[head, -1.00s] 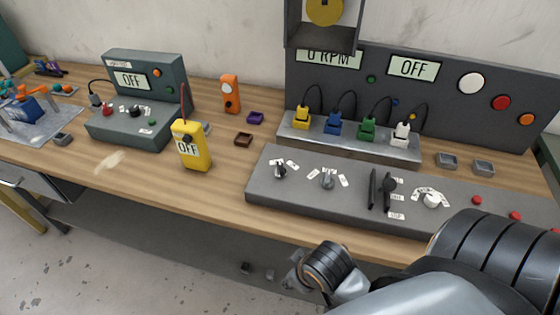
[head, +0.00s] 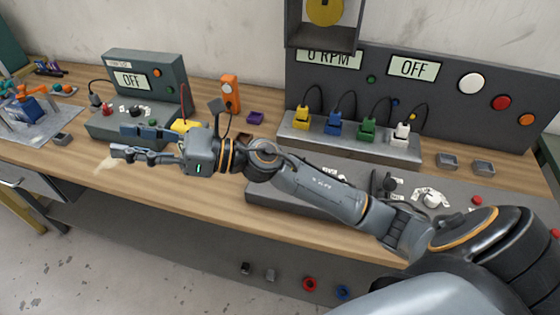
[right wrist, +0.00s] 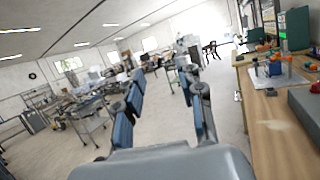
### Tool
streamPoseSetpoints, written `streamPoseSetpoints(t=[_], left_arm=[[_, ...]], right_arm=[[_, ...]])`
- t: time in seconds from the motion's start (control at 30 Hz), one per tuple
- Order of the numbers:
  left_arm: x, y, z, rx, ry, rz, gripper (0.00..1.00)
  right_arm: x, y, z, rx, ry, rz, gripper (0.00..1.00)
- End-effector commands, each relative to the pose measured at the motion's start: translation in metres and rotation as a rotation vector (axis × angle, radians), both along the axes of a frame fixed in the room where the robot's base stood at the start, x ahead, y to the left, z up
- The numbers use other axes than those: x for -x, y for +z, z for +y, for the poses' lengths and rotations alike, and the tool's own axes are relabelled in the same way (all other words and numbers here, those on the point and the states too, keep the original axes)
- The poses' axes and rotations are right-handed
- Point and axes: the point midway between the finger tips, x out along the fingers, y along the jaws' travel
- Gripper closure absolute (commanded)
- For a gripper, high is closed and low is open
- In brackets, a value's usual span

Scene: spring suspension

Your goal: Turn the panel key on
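The grey control console (head: 268,197) lies on the bench under the dark back panel, whose right display (head: 413,67) reads OFF. My right forearm crosses in front of the console and hides its left part, where two small key-like or knob-like controls sat earlier. I cannot tell a key there now. A white rotary knob (head: 432,200) and black levers (head: 376,184) still show. My right gripper (head: 124,141) is open and empty, pointing left above the bench in front of the left box. The right wrist view shows its two spread fingers (right wrist: 160,78). My left gripper is out of view.
A yellow handheld meter (head: 186,125) is partly hidden behind my right gripper. A smaller grey box (head: 150,68) with an OFF display stands behind it. An orange device (head: 230,92) and coloured plugs (head: 334,123) stand farther back. The bench's front left (head: 110,180) is clear.

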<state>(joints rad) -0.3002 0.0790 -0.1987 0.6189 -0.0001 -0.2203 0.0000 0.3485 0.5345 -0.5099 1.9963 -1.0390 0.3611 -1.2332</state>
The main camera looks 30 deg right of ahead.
Motion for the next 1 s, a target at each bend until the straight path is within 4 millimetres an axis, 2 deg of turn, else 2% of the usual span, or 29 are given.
streamPoseSetpoints(t=[0.03,0.07,0.13,0.23,0.27,0.3,0.37,0.4,0.5,0.6,0.7,0.8,0.87,1.0], left_arm=[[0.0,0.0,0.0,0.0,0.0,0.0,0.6],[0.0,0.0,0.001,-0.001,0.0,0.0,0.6],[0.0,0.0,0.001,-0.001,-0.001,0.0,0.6],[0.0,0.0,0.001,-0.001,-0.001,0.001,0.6],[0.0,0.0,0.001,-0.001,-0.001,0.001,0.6],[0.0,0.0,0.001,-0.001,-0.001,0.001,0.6],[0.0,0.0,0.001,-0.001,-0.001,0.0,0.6],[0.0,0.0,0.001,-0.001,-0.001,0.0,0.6],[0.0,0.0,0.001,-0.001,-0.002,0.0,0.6],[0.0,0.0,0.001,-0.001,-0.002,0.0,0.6],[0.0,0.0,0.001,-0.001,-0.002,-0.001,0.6],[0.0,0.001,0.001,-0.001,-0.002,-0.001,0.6],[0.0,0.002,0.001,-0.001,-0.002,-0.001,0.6],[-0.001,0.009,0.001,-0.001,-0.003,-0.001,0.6]], right_arm=[[0.003,-0.01,0.009,0.183,0.053,-0.148,0.62],[0.006,-0.019,0.012,0.292,0.09,-0.234,0.62],[0.009,-0.046,0.01,0.545,0.179,-0.422,0.62],[0.003,-0.088,-0.018,0.901,0.328,-0.651,0.62],[0.0,-0.099,-0.032,1.004,0.379,-0.705,0.62],[-0.006,-0.113,-0.054,1.141,0.45,-0.77,0.62],[-0.014,-0.128,-0.094,1.331,0.564,-0.841,0.62],[-0.019,-0.134,-0.123,1.445,0.644,-0.87,0.62],[-0.026,-0.136,-0.193,1.674,0.834,-0.89,0.62],[-0.026,-0.127,-0.248,1.817,0.992,-0.86,0.62],[-0.022,-0.118,-0.283,1.891,1.098,-0.819,0.62],[-0.019,-0.115,-0.299,1.92,1.153,-0.795,0.62],[-0.018,-0.117,-0.303,1.925,1.165,-0.789,0.62],[-0.017,-0.135,-0.303,1.922,1.17,-0.788,0.62]])
